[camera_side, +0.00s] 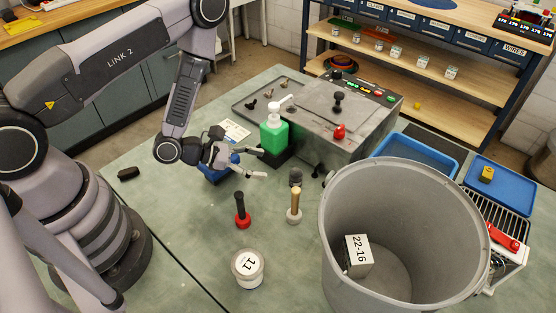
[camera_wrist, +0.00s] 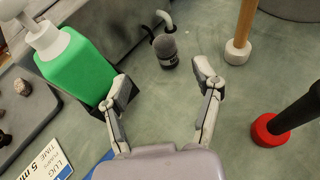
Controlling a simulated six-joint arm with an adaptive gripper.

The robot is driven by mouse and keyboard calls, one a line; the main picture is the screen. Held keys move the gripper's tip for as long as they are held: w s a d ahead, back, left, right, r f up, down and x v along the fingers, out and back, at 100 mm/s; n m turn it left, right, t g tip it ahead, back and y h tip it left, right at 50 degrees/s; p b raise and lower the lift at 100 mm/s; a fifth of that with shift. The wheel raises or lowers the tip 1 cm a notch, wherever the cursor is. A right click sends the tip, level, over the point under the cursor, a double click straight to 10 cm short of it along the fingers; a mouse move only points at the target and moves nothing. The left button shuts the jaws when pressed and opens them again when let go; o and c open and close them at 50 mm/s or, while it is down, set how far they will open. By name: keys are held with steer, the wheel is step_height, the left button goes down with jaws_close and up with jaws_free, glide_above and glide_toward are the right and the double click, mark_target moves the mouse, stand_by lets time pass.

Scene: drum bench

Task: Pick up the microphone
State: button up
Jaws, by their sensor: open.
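The microphone (camera_side: 295,177) is small and dark with a rounded grey head, and stands on the green bench right of my gripper (camera_side: 263,164) in the side view. In the wrist view the microphone (camera_wrist: 167,52) is just beyond the fingertips of my gripper (camera_wrist: 163,88), roughly between their lines. The fingers are spread wide with nothing between them, apart from the microphone. In the side view its lower part is partly hidden behind the wooden-handled tool.
A green pump bottle (camera_side: 274,137) is close beside one finger. A wooden-handled tool (camera_side: 295,204) and a red-based black-handled tool (camera_side: 242,212) stand nearby. A large grey drum (camera_side: 335,245) holds a box (camera_side: 357,252). A grey machine (camera_side: 345,115) is behind.

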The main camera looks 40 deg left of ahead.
mark_target(295, 172)
steer(key=x, duration=0.4)
steer(key=shift+w+d+f, duration=0.15)
steer(key=shift+w+d, duration=0.05)
steer(key=x, duration=0.5)
steer(key=shift+s+f, duration=0.2)
steer(key=shift+c, duration=0.3)
jaws_close()
